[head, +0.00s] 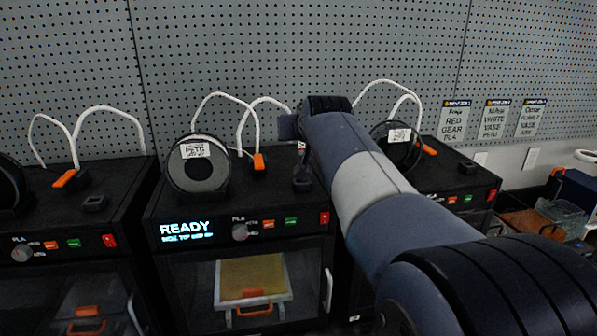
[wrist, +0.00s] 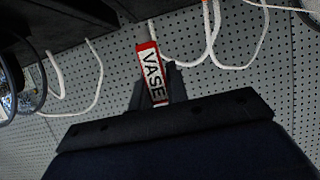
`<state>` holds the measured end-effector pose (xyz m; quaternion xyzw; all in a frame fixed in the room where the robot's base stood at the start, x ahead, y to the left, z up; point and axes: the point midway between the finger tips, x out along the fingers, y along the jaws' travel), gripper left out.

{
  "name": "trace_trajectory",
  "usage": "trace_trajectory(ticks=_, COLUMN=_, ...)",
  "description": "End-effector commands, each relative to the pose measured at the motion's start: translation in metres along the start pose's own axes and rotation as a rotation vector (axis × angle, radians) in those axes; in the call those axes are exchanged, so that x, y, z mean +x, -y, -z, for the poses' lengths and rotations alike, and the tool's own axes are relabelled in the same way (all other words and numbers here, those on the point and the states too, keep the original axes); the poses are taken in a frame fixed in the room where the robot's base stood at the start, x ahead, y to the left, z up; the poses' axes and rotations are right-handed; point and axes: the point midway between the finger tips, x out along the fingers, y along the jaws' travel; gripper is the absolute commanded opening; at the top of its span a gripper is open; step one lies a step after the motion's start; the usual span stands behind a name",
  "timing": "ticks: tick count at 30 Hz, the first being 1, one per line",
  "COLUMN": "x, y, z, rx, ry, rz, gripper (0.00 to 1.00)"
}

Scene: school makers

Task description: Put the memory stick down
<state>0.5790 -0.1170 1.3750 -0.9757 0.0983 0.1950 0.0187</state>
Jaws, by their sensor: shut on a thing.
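The memory stick (wrist: 150,68) is a small red-edged piece with a white label reading "VASE". In the wrist view it stands out from between the two dark fingers of my gripper (wrist: 157,98), which is shut on it. In the head view my gripper (head: 301,172) is at the right part of the middle printer's top (head: 228,203). The stick is too small there to make out well, and I cannot tell whether it touches the printer.
A spool (head: 198,163) labelled PETG stands on the middle printer, left of my gripper. White tubes with orange ends arch behind it. The middle printer's display (head: 187,230) reads READY. Another printer (head: 70,215) stands left, and a third (head: 455,185) right, partly behind my arm.

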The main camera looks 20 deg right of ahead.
Motion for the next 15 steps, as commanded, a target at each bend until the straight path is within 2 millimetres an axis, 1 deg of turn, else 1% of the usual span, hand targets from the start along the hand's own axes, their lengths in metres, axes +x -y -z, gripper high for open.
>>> trace_trajectory(ticks=1, x=0.003, y=0.000, z=-0.010, rx=0.000, ry=0.004, rz=0.000, gripper=0.00)
trace_trajectory(ticks=3, x=0.008, y=0.000, z=-0.021, rx=0.001, ry=0.004, rz=0.000, gripper=0.00)
trace_trajectory(ticks=10, x=0.018, y=0.000, z=-0.043, rx=0.001, ry=0.002, rz=0.000, gripper=0.00)
trace_trajectory(ticks=15, x=0.028, y=0.000, z=-0.067, rx=0.002, ry=0.004, rz=0.001, gripper=0.00)
